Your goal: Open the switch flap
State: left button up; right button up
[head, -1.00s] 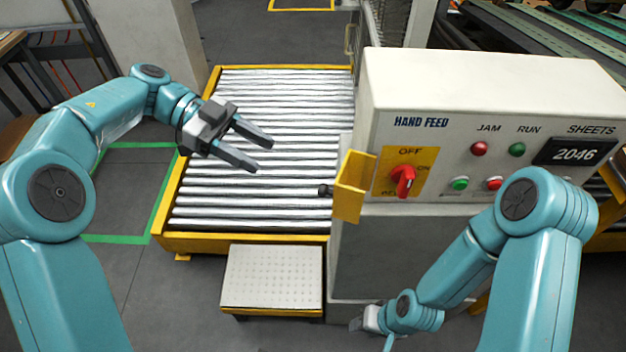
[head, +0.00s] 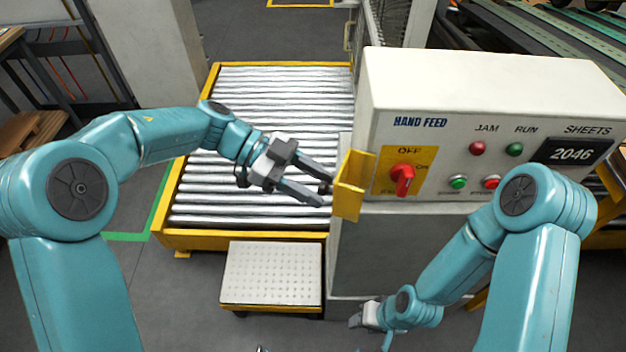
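The yellow switch flap (head: 350,187) stands swung out to the left of the switch plate on the control box, leaving the red rotary switch (head: 403,180) uncovered. My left gripper (head: 323,192) is open, with its fingertips just left of the flap. The flap's dark knob, at the fingertips, is mostly hidden by them; I cannot tell whether they touch it. My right gripper (head: 362,317) hangs low in front of the cabinet, partly hidden by its wrist; its fingers are too small to read.
The control box (head: 480,80) carries lamps, buttons and a display reading 2046. A roller conveyor (head: 290,100) with yellow edges lies behind my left gripper. A low perforated step (head: 272,274) stands in front of the conveyor.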

pick_arm(q)
jog(key=shift+w+f, duration=0.1)
jog(key=shift+w, duration=0.15)
grip_shut()
jog(key=shift+s+d+n+t+h+p, duration=0.2)
jog(key=shift+s+d+n+t, duration=0.1)
jog(key=shift+s+n+t, duration=0.45)
jog(key=shift+s+d+n+t+h+p, duration=0.1)
jog(key=shift+s+d+n+t+h, duration=0.15)
jog(key=shift+s+n+t, duration=0.5)
jog(key=shift+w, duration=0.15)
jog(key=shift+o, duration=0.5)
grip_release()
jog(key=shift+o, duration=0.4)
jog(key=shift+w+d, duration=0.1)
jog(key=shift+w, duration=0.05)
jog(key=shift+a, duration=0.2)
